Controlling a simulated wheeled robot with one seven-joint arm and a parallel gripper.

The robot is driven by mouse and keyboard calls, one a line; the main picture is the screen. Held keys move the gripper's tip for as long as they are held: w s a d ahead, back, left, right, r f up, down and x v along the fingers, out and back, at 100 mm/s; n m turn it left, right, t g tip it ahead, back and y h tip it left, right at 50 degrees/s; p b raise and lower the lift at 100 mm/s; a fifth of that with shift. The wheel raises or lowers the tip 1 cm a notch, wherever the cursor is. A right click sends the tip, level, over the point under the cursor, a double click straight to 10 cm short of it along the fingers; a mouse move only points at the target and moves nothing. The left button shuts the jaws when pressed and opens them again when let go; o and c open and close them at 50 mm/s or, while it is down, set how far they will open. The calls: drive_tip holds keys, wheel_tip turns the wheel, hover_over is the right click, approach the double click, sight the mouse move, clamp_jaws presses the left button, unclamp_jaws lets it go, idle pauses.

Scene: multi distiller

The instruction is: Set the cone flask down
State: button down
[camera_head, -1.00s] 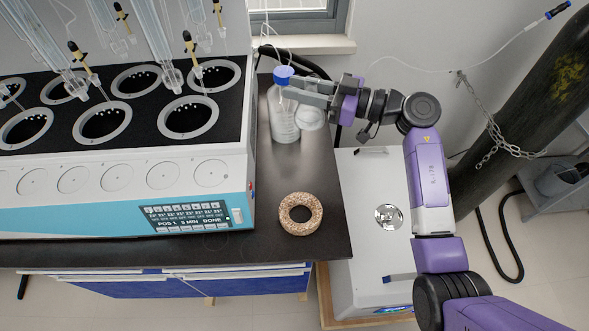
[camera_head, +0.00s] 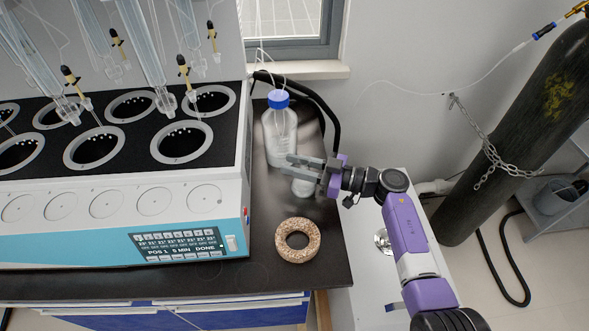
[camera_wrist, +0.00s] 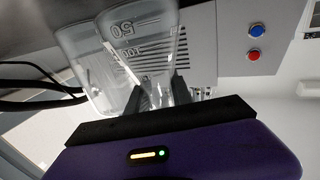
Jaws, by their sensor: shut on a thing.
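The cone flask is clear glass with volume marks and shows large in the wrist view (camera_wrist: 145,45). My gripper (camera_wrist: 157,95) is shut on its narrow neck. In the head view my gripper (camera_head: 296,164) is at the right part of the bench, and the flask's pale body (camera_head: 303,187) shows just below the fingers, partly hidden by them. The flask is behind a speckled cork ring (camera_head: 313,240) that lies flat and empty on the dark bench. I cannot tell whether the flask's base touches the bench.
A clear bottle with a blue cap (camera_head: 279,130) stands just behind my gripper, with a tube from its cap. The large distiller (camera_head: 120,215) fills the left. The bench's right edge is close to the ring. A chained dark gas cylinder (camera_head: 520,110) stands at right.

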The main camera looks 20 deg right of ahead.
drive_tip(key=shift+f, duration=0.65)
drive_tip(key=c, duration=1.1)
unclamp_jaws()
drive_tip(key=shift+f, duration=0.1)
drive_tip(key=v, duration=1.2)
